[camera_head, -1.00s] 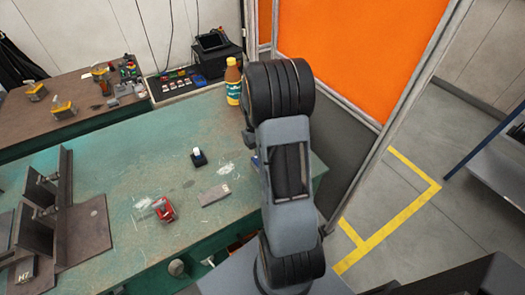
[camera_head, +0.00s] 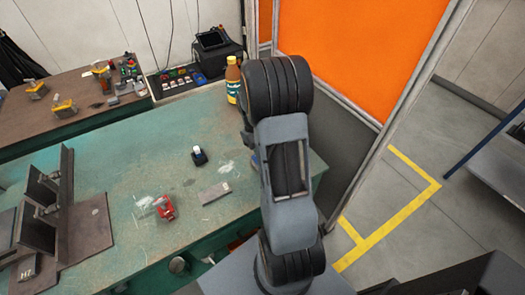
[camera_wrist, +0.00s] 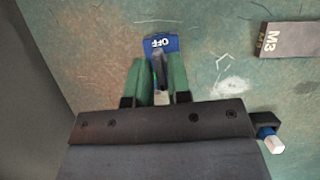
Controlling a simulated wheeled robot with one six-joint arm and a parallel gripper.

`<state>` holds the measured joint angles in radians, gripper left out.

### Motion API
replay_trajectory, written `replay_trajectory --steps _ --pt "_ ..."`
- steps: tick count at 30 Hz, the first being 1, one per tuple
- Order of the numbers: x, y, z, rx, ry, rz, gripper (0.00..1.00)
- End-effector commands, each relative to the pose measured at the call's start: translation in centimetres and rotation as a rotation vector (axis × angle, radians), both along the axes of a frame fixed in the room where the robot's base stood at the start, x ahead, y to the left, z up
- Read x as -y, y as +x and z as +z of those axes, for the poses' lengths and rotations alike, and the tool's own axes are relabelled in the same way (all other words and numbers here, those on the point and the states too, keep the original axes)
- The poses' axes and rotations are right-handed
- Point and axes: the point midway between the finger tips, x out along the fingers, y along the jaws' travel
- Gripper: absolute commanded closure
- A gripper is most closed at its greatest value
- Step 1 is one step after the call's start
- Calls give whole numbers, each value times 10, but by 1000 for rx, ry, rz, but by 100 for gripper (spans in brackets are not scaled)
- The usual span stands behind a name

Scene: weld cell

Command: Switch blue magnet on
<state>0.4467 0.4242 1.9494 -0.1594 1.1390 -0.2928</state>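The blue magnet (camera_wrist: 171,44) lies on the green worktop with its "OFF" label showing upside down in the wrist view. A grey lever with a pale end (camera_wrist: 161,97) shows between the fingers. My gripper (camera_wrist: 161,66) has its two green-padded fingers over the magnet, one on each side of the lever. The fingers look apart, with a narrow gap; whether they touch the lever is unclear. They hide part of the magnet. In the head view my arm covers the gripper, and only a small blue bit (camera_head: 256,160) shows at its left edge.
A grey plate marked M3 (camera_wrist: 285,40) and a small black block with a white top (camera_head: 199,155) lie nearby. A red clamp-like part (camera_head: 165,208), steel angle fixtures (camera_head: 85,225) and a bottle (camera_head: 233,80) also stand on the bench (camera_head: 120,165). An orange screen (camera_head: 350,50) rises behind.

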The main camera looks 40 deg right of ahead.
Motion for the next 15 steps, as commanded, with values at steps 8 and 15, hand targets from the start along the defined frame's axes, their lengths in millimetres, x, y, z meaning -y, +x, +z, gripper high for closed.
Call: replay_trajectory --steps 8,15 --pt "0 0 0 0 0 -1 64" --pt "0 2 5 1 0 -1 64"
